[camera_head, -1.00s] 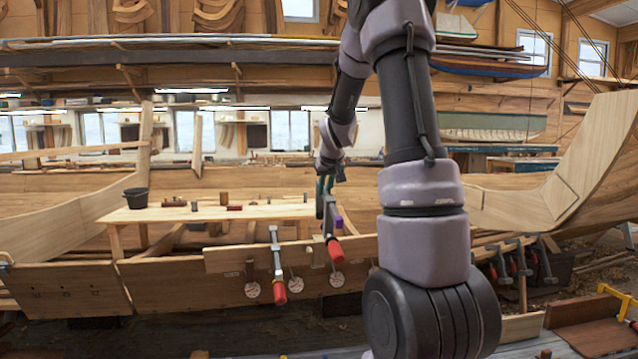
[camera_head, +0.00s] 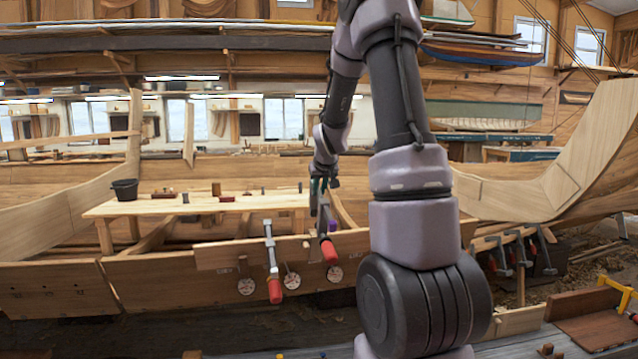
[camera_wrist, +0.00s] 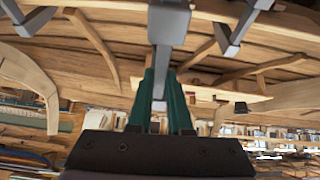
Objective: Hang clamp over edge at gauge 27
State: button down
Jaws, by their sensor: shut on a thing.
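My gripper (camera_head: 320,186) is shut on a grey bar clamp with a red handle (camera_head: 329,250). In the wrist view its green fingers (camera_wrist: 160,98) close on the clamp's grey bar (camera_wrist: 168,24). The held clamp is upright at the plank's (camera_head: 220,256) top edge, its handle in front of the plank's face. Whether it touches the edge I cannot tell.
Another red-handled clamp (camera_head: 272,262) hangs on the plank just left of the held one. Several clamps (camera_head: 515,252) hang further right. A bench (camera_head: 150,207) with a black bucket (camera_head: 125,189) and small blocks stands behind the plank. The wrist view shows grey clamp parts (camera_wrist: 33,20) near both upper corners.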

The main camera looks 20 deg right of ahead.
aim_at(322, 210)
jog(key=shift+w+d+f, duration=0.25)
jog(key=shift+w+f, duration=0.5)
jog(key=shift+f, duration=1.5)
jog(key=shift+w+d+f, duration=0.25)
jog(key=shift+w+f, duration=0.55)
jog(key=shift+f, duration=1.5)
jog(key=shift+w+d+f, duration=0.25)
jog(key=shift+w+f, duration=0.5)
jog(key=shift+f, duration=1.5)
jog(key=shift+f, duration=0.2)
jog(key=shift+s, duration=0.2)
jog(key=c, duration=0.8)
grip_release()
jog(key=shift+f, duration=0.1)
jog(key=shift+o, duration=0.2)
jog(key=shift+s+f, duration=0.1)
jog(key=v, duration=1)
jog(key=shift+s+a+r, duration=0.1)
jog(key=shift+s+r, duration=0.1)
jog(key=shift+r, duration=0.15)
